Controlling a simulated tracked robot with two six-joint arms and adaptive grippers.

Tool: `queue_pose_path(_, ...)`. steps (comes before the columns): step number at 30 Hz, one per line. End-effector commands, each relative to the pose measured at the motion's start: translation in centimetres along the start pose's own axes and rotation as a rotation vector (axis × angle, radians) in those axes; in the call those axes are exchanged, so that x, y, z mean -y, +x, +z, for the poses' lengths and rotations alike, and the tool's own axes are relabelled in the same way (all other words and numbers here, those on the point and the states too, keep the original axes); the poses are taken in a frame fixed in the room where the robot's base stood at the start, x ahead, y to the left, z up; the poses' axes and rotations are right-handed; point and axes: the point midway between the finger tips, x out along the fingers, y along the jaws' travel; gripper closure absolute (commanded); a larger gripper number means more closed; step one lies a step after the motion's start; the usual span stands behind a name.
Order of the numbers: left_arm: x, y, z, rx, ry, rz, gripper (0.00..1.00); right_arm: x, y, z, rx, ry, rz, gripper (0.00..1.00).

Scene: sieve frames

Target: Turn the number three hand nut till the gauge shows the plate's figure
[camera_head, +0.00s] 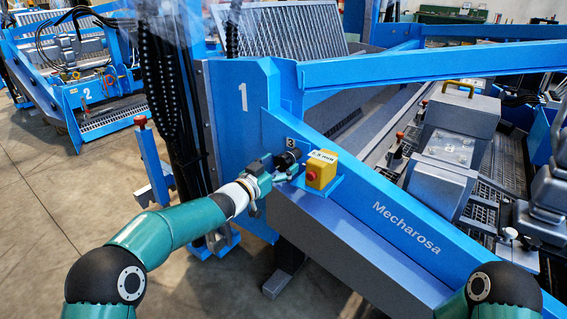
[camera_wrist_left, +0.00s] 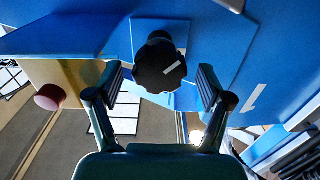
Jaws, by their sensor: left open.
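The number three hand nut (camera_head: 289,158) is a black lobed knob on the blue machine frame, just below a small plate marked 3 (camera_head: 291,143). In the left wrist view the nut (camera_wrist_left: 160,68) faces me, with a white line on its face. My left gripper (camera_head: 275,171) is open at the nut. In the wrist view its fingertips (camera_wrist_left: 160,80) stand on either side of the nut, with gaps visible on both sides. I cannot make out a gauge reading. My right gripper is out of view.
A yellow box (camera_head: 321,170) with a red button and a white label, its figure hard to read, sits close right of the nut. It also shows in the wrist view (camera_wrist_left: 75,78). A blue panel marked 1 (camera_head: 243,97) stands left. Open floor lies farther left.

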Motion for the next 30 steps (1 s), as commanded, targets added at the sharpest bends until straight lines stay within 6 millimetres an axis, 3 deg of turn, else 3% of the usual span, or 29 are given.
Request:
queue_pose_path(6,-0.1,1.3,0.0,0.000,0.000,0.000,0.21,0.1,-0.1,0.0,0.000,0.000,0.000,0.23)
queue_pose_path(16,-0.1,1.5,0.0,0.000,0.000,0.001,0.21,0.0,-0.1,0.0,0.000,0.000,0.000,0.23)
queue_pose_path(27,-0.1,1.5,0.0,0.000,0.000,0.001,0.81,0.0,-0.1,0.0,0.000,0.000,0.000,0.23)
queue_pose_path(30,-0.1,1.5,0.0,0.000,0.002,0.001,0.81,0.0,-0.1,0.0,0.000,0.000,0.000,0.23)
